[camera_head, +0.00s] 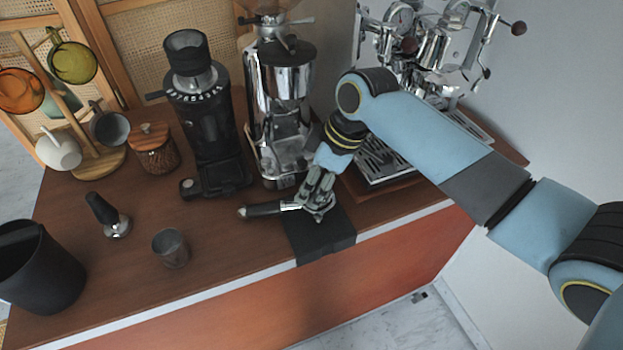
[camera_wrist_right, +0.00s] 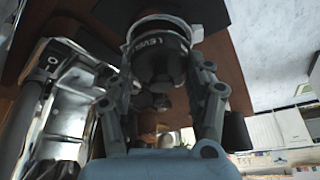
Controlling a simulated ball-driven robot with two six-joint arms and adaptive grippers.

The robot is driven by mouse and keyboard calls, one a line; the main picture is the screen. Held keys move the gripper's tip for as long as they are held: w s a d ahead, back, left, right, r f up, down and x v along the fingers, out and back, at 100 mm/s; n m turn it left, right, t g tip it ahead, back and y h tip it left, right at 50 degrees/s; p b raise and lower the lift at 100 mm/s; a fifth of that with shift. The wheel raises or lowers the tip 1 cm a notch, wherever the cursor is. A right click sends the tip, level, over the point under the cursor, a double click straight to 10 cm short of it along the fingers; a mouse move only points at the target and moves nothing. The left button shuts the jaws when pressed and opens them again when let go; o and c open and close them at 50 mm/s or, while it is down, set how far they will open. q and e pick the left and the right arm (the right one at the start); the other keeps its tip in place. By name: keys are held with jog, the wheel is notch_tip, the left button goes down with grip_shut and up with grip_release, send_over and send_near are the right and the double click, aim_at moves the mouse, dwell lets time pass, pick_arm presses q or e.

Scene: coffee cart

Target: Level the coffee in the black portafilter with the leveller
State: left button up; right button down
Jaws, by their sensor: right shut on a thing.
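The black portafilter (camera_head: 265,209) lies at the front of the cart, its dark handle pointing left and its head over the black mat (camera_head: 322,238). My right gripper (camera_head: 317,198) is directly above the portafilter's head, pointing down. In the right wrist view my right gripper (camera_wrist_right: 163,62) is shut on the leveller (camera_wrist_right: 157,41), a dark round tool with lettering on its rim. The leveller is at the basket's mouth; I cannot tell how deep it sits. The coffee is hidden. My left gripper is not in view.
A chrome grinder (camera_head: 279,110) and a black grinder (camera_head: 207,125) stand behind. The espresso machine (camera_head: 430,45) is at the back right. The cart's front edge is close.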

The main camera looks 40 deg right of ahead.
jog(key=shift+w+r, duration=0.2)
jog(key=shift+r, duration=3.65)
